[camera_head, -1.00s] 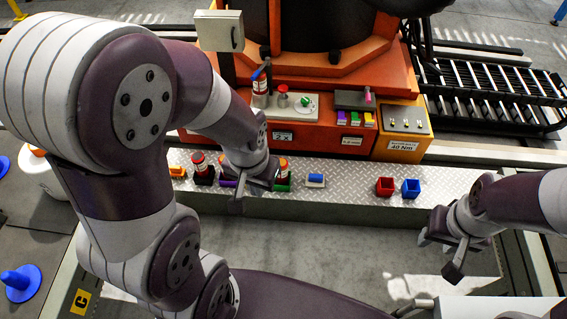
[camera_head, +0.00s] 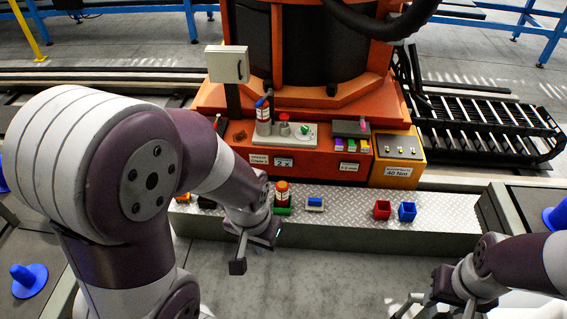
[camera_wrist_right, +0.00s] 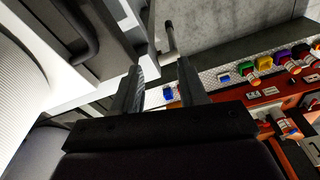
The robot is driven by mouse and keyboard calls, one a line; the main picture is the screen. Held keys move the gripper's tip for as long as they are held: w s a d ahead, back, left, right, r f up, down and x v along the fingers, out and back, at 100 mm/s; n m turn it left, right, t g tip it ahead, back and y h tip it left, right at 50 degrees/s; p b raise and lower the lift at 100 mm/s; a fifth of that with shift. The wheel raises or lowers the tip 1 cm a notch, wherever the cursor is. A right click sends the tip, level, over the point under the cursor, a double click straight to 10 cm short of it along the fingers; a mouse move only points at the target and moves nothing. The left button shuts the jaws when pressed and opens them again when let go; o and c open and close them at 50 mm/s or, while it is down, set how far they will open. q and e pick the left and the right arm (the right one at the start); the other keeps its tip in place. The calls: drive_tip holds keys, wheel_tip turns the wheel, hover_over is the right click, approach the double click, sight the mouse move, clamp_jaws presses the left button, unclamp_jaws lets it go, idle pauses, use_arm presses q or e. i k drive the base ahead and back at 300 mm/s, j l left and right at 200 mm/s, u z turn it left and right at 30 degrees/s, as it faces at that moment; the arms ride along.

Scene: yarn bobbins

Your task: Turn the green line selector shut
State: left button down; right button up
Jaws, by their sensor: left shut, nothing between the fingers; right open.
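A small green knob (camera_head: 305,129), which looks like the green line selector, sits on a grey plate (camera_head: 272,139) on top of the orange console. Its exact turn is too small to tell. A red knob (camera_head: 284,129) stands to its left. My left gripper (camera_head: 238,265) is shut and empty, low in front of the metal ledge and well short of the knob. My right gripper (camera_head: 440,296) is at the lower right, away from the console. In the right wrist view its two fingers (camera_wrist_right: 161,68) are apart with nothing held between them.
The checkered ledge (camera_head: 345,225) carries a red-topped bobbin (camera_head: 282,193), a blue block (camera_head: 315,202), a red box (camera_head: 382,210) and a blue box (camera_head: 407,212). A red-and-blue bottle-like item (camera_head: 263,118) stands left of the knobs. A grey box on a post (camera_head: 227,65) rises behind.

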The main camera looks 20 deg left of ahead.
sight(305, 129)
drive_tip(key=k, duration=0.35)
drive_tip(key=k+j+z, duration=0.15)
drive_tip(key=z, duration=1.45)
drive_tip(key=j, duration=0.8)
drive_tip(key=i+j, duration=0.15)
drive_tip(key=j, duration=1.4)
drive_tip(key=i+j, duration=0.15)
drive_tip(key=j, duration=0.6)
